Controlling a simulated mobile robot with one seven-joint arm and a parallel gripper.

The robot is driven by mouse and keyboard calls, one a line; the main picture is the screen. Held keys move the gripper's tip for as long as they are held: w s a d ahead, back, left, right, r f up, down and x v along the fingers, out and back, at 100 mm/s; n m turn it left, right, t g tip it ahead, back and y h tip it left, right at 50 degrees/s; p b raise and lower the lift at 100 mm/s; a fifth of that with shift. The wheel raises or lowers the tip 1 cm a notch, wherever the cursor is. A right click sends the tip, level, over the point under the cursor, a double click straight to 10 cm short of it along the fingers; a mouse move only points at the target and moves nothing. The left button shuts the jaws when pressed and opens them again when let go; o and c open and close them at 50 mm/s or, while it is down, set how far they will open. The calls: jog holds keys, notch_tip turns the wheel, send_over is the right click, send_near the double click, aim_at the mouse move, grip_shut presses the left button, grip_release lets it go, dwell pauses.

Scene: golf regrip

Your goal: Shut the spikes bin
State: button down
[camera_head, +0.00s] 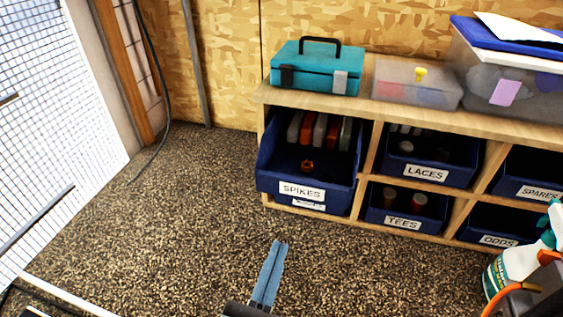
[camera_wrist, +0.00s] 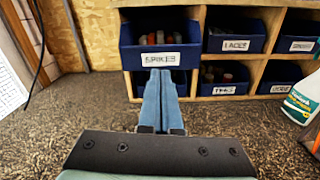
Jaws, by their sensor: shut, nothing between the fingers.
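The blue spikes bin (camera_head: 307,182), with a white SPIKES label, sits in the upper left compartment of the wooden shelf. It is pulled out, its front standing well forward of the laces bin beside it. Several grey, orange and red packs and a small orange piece lie in it. It also shows in the wrist view (camera_wrist: 160,60). My gripper (camera_head: 279,244) is shut and empty, its blue fingers together. It is in front of and below the bin, apart from it in the head view. In the wrist view the fingertips (camera_wrist: 160,74) overlap the area just under its label.
Beside it are the laces bin (camera_head: 426,172), tees bin (camera_head: 404,222), spares bin (camera_head: 538,191) and odds bin (camera_head: 497,239). Another bin below is mostly hidden. A teal toolbox (camera_head: 318,68) stands on top. A spray bottle (camera_head: 522,262) is at right.

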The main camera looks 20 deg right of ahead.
jog(key=n, duration=0.1)
jog(key=p, duration=0.4)
send_near(311, 164)
jog(key=shift+n, duration=0.3)
jog(key=s+r, duration=0.1)
jog(key=a+r, duration=0.1)
jog(key=s+r, duration=0.1)
jog(key=shift+s+a+r, duration=0.3)
jog(key=shift+a, duration=0.1)
jog(key=x, duration=1.3)
jog(key=shift+d, duration=0.1)
jog(key=shift+r, duration=0.3)
jog(key=shift+s, duration=0.1)
